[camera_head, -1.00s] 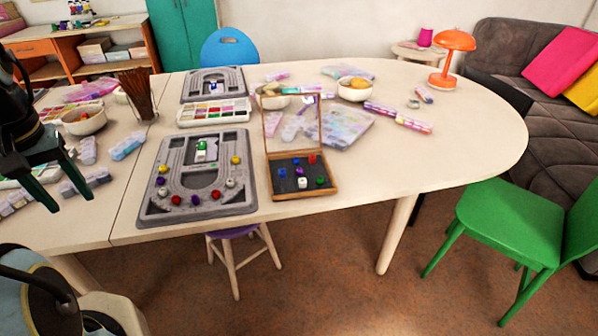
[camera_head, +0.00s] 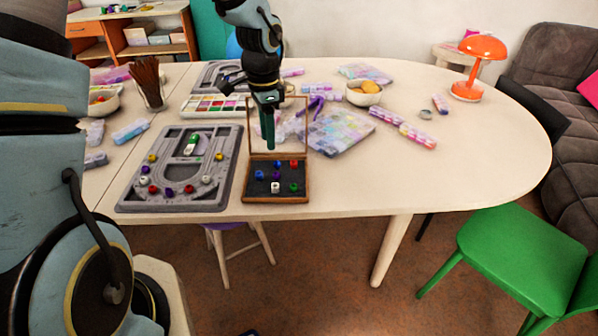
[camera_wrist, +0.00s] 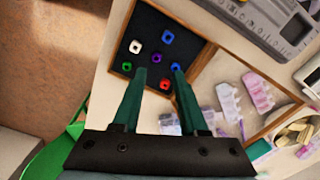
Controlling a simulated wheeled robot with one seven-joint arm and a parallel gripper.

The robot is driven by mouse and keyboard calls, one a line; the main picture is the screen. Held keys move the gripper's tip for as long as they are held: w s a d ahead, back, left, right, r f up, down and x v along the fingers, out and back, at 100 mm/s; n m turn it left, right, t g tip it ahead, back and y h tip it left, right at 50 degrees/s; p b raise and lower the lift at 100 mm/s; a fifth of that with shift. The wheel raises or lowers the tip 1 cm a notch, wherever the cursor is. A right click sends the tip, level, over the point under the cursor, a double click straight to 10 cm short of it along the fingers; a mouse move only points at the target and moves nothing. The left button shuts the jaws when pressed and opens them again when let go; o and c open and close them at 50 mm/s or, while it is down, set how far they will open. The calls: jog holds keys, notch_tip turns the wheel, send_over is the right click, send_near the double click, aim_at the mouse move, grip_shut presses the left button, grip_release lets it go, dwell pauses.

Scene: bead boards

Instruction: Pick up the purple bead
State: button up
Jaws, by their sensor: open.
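A purple bead (camera_head: 276,175) lies in the middle of the dark-lined wooden box (camera_head: 248,197), among several other beads. In the wrist view the purple bead (camera_wrist: 156,58) shows just beyond the gap between my fingertips. My gripper (camera_head: 268,147) points down above the box, in front of its raised lid. The wrist view shows the green fingers of my gripper (camera_wrist: 159,71) apart with nothing held. A second purple bead (camera_head: 168,191) lies on the grey bead board (camera_head: 215,192), left of the box.
Around the purple bead are blue beads (camera_wrist: 167,38) (camera_wrist: 176,67), a red bead (camera_wrist: 165,85), a white bead (camera_wrist: 135,46) and a green bead (camera_wrist: 127,66). The open lid (camera_head: 306,125) stands behind. The table's right side (camera_head: 460,150) is clear.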

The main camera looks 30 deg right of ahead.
aim_at(276, 179)
jog(key=shift+m, duration=0.3)
jog(key=f, duration=0.1)
jog(key=d+f, duration=0.1)
jog(key=f, duration=0.1)
jog(key=d+f, duration=0.1)
jog(key=f, duration=0.1)
jog(key=shift+s+p, duration=0.3)
jog(key=shift+s, duration=0.05)
jog(key=shift+a+f+p, duration=0.2)
jog(key=shift+f+p, duration=0.2)
jog(key=shift+f, duration=1.1)
jog(key=shift+a+f+p, duration=0.2)
jog(key=shift+f+p, duration=0.15)
jog(key=shift+f, duration=1.15)
grip_shut()
